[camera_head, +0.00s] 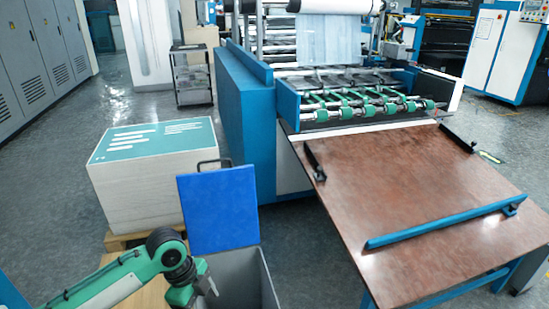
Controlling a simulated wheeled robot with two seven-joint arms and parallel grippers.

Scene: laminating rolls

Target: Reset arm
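My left arm comes in from the lower left, green and white with dark joints. Its end, with the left gripper (207,287), is over the left rim of a grey bin (262,284). The gripper is small and dark in the picture, so I cannot tell whether its fingers are open or shut. I see nothing clearly held in it. A blue panel (219,208) stands upright at the bin's back left, just behind the gripper. My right arm and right gripper are not in view.
A stack of sheets with a green-and-white top (154,142) sits on a wooden pallet (124,240) at left. The laminating machine (244,120) stands in the middle, with a brown table (420,190) and blue bar (440,225) at right.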

